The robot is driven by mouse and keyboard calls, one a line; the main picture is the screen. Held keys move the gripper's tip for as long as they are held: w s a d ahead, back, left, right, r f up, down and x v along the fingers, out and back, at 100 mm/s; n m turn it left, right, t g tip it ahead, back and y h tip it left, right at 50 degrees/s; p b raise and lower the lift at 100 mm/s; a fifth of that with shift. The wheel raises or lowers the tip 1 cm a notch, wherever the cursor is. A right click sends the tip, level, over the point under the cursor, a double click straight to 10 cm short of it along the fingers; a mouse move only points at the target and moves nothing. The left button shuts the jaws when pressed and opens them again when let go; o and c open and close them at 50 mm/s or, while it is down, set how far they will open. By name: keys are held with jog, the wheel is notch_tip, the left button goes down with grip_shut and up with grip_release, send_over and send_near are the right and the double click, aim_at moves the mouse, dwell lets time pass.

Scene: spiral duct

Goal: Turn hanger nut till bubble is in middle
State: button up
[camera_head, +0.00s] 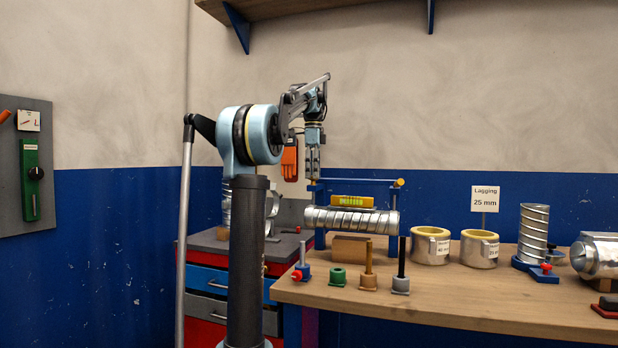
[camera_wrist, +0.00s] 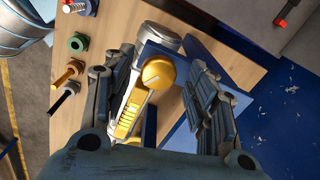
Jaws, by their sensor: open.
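A silver spiral duct (camera_head: 350,221) hangs level-looking in a blue frame (camera_head: 393,240) on the bench. A yellow spirit level (camera_head: 352,201) lies on top of the duct; it also shows in the wrist view (camera_wrist: 128,120). Its bubble is too small to make out. The round brass hanger nut (camera_wrist: 158,73) sits at the frame's left end, its top facing the wrist camera. My gripper (camera_head: 313,180) points down over that left end. In the wrist view my gripper (camera_wrist: 153,82) is open, with a finger on each side of the nut. Contact cannot be told.
Several bolts and nuts, including a green nut (camera_head: 338,277), stand at the bench's front left. Two yellow lagging rolls (camera_head: 430,246) (camera_head: 479,249) stand to the right. A red and blue drawer cabinet (camera_head: 207,282) is left of the bench. The front middle of the bench top is clear.

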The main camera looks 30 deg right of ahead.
jog(key=shift+f, duration=0.55)
jog(key=c, duration=1)
jog(key=shift+c, duration=0.2)
jog(key=shift+n, duration=0.3)
